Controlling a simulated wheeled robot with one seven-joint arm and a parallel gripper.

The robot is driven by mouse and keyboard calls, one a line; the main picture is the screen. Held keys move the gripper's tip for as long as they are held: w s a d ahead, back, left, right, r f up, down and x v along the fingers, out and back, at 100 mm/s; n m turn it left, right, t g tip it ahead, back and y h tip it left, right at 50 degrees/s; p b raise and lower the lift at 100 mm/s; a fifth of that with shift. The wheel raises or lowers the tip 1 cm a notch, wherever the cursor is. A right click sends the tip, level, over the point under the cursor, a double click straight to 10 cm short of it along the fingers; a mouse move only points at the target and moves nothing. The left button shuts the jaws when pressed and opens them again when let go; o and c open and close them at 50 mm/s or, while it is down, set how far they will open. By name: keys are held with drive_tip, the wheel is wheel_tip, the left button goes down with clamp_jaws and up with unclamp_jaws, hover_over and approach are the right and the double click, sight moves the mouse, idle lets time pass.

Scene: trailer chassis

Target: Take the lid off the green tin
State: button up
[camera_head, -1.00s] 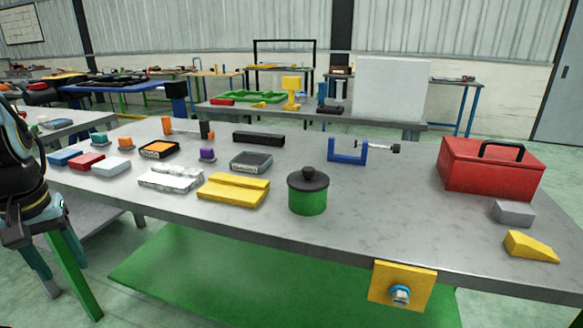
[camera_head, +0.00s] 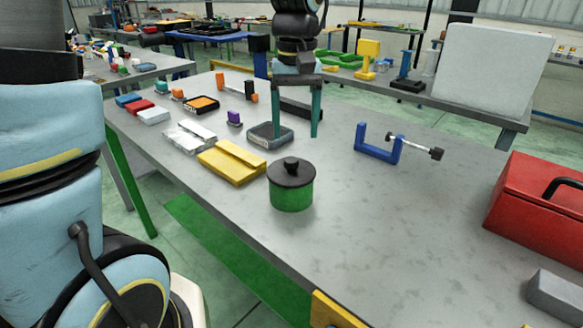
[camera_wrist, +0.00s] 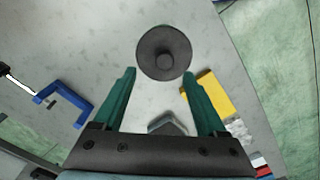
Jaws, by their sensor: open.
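The green tin (camera_head: 291,198) stands upright on the grey workbench, with its black lid (camera_head: 291,174) and round knob on top. In the wrist view the lid (camera_wrist: 152,58) is seen from above, just beyond and between my fingertips, and hides the tin's body. My gripper (camera_head: 295,134) points down over the bench, behind the tin in the head view. Its two green fingers are spread wide with nothing between them; in the wrist view my gripper (camera_wrist: 158,82) also shows open. It is apart from the lid.
A yellow stepped block (camera_head: 232,163) lies left of the tin, and a dark grey tray (camera_head: 269,136) lies behind it. A blue clamp (camera_head: 376,146) and a red toolbox (camera_head: 538,207) stand to the right. The bench between tin and toolbox is clear.

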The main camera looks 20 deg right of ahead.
sight(291, 159)
drive_tip(key=shift+w+a+f+p, duration=0.15)
drive_tip(key=shift+f+p, duration=0.3)
drive_tip(key=shift+f, duration=1.3)
drive_tip(key=shift+w+a+f+p, duration=0.15)
drive_tip(key=shift+f+p, duration=0.3)
drive_tip(key=shift+f, duration=1.25)
drive_tip(key=shift+c, duration=0.2)
clamp_jaws()
